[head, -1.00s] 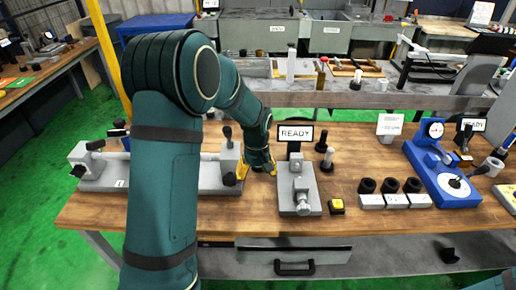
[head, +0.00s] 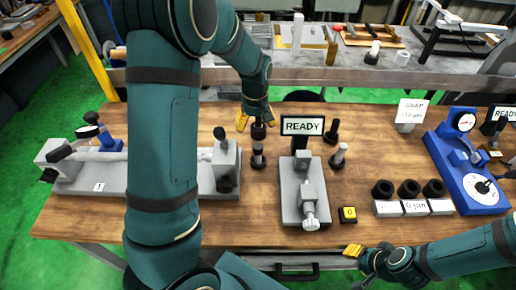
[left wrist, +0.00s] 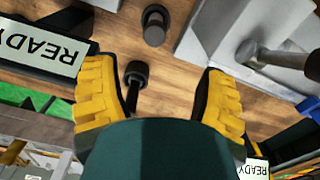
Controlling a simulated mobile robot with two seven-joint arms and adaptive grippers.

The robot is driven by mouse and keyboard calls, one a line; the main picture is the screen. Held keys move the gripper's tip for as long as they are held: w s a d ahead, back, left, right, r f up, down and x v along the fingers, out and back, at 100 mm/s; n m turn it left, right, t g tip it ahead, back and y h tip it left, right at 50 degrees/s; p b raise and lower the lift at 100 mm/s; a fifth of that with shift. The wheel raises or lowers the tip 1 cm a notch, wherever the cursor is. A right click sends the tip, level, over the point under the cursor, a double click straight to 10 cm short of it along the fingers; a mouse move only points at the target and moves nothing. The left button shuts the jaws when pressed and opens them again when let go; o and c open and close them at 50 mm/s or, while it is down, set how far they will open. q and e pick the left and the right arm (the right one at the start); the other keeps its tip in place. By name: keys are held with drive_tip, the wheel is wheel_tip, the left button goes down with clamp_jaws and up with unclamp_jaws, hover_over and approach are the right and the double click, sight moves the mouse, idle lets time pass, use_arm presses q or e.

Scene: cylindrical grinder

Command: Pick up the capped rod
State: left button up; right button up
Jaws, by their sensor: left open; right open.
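My left gripper (head: 257,120) is pointing down at the back of the wooden bench, with its yellow fingers apart. A dark rod with a wider black end (head: 258,131) stands between or just in front of the fingers. In the left wrist view this rod (left wrist: 137,82) shows in the gap of the open gripper (left wrist: 155,75), nearer the left finger, with no clear contact. A second rod with black ends and a grey middle (head: 258,156) stands nearer the front. I cannot tell which is the capped rod. My right gripper (head: 354,250) is open and empty at the front edge.
Right of the rods stand a grey fixture (head: 300,200) and a READY sign (head: 302,126), with a black rod (head: 332,132) and a grey rod (head: 339,156) beyond. A long grey machine (head: 110,175) is left, a blue gauge stand (head: 465,165) right.

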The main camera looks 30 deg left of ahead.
sight(258, 146)
use_arm(q)
drive_tip(key=f, duration=0.8)
drive_tip(key=shift+s+d+b, duration=0.15)
drive_tip(key=shift+d+b, duration=0.05)
drive_tip(key=shift+b, duration=0.15)
drive_tip(key=shift+w+a+f, duration=0.1)
drive_tip(key=shift+w+f, duration=0.1)
drive_tip(key=shift+f, duration=0.7)
drive_tip(key=shift+w+d+f, duration=0.1)
drive_tip(key=shift+w+f, duration=0.05)
drive_tip(key=shift+f, duration=0.7)
drive_tip(key=shift+w+a+f, duration=0.1)
drive_tip(key=shift+w+f, duration=0.1)
drive_tip(key=shift+f, duration=0.7)
clamp_jaws()
